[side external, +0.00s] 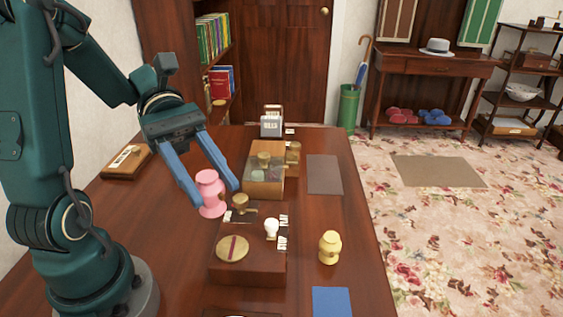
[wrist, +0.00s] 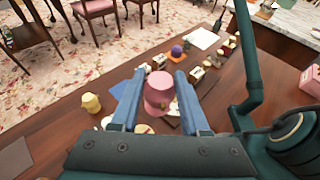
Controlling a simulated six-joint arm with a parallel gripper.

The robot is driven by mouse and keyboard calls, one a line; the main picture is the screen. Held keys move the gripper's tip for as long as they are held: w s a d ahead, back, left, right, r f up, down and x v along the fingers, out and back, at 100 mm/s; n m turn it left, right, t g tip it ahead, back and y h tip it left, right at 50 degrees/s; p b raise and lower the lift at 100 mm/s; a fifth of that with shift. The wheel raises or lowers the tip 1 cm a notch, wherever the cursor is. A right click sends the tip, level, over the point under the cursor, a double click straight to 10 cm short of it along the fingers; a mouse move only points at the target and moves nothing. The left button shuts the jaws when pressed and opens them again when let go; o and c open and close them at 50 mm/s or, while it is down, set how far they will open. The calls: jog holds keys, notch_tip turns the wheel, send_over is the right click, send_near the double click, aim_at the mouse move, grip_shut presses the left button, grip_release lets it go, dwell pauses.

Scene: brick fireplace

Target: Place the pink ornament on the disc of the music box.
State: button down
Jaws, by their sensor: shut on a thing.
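The pink ornament (side external: 210,192) is a waisted, spool-like piece. My gripper (side external: 209,194) is shut on it, with one blue finger on each side, and holds it upright above the table. The ornament also shows between the fingers in the wrist view (wrist: 159,92). The music box (side external: 247,270) is a brown wooden box to the right of and nearer than the ornament. Its round gold disc (side external: 232,248) has a dark red stripe and lies on top, apart from the ornament. A white knob (side external: 271,228) and a dark-gold knob stand on the box's far part.
A yellow ornament (side external: 329,247) stands right of the music box, near a blue mat (side external: 332,301). A glass-topped wooden case (side external: 264,178) stands behind the box. A grey mat (side external: 324,174) lies farther right. Bare tabletop lies left of the box.

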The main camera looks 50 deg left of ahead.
notch_tip(320, 180, up, 2)
jog(key=w+n+t, duration=0.2)
jog(key=t, duration=0.1)
send_over(232, 247)
jog(key=shift+f, duration=6.4)
jog(key=shift+c, duration=2)
grip_release()
jog(key=v, duration=0.7)
jog(key=shift+a+r, duration=0.15)
jog(key=shift+a, duration=0.1)
